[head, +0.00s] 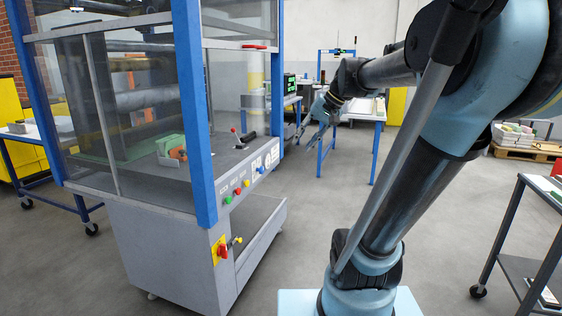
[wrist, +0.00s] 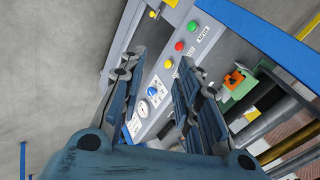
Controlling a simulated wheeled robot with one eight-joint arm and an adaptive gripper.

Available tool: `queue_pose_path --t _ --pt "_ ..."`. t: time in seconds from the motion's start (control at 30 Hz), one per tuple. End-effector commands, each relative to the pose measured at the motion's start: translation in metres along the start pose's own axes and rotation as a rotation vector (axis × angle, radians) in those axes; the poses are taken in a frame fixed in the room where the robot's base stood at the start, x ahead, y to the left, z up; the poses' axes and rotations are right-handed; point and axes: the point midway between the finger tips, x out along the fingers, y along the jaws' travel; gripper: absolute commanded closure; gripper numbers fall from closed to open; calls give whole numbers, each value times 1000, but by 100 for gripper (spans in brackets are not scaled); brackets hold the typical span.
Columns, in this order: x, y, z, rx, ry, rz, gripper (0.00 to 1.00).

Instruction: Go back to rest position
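My gripper (head: 312,140) is at the end of my arm, which reaches forward and left from the right side of the head view. It hangs beyond the right end of the blue-framed machine (head: 190,110), in front of a blue-legged table. In the wrist view my gripper (wrist: 163,66) has its two fingers apart, with nothing between them. The machine's control panel (wrist: 170,75), with coloured buttons and a gauge, shows behind and between the fingers. I see no contact between the fingers and the panel.
A blue-legged table (head: 357,117) stands at the back. A grey cart (head: 525,262) is at the right edge, and a pallet with stacked papers (head: 520,147) is behind it. The grey floor between the machine and my base is clear.

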Motion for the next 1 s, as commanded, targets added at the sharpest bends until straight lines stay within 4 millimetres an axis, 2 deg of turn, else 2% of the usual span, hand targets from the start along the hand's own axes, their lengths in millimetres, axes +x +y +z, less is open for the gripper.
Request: queue_pose_path --t 0.03,0.3,0.5,0.6,0.77,1.0 --pt "10 16 20 -14 -3 38 69" --pt "55 112 110 -92 -18 268 69" --pt "82 177 164 -144 -29 420 69" --pt "92 200 182 -161 -32 474 69" --pt "97 220 195 -174 -34 518 69" --pt "98 222 196 -176 -34 524 69"
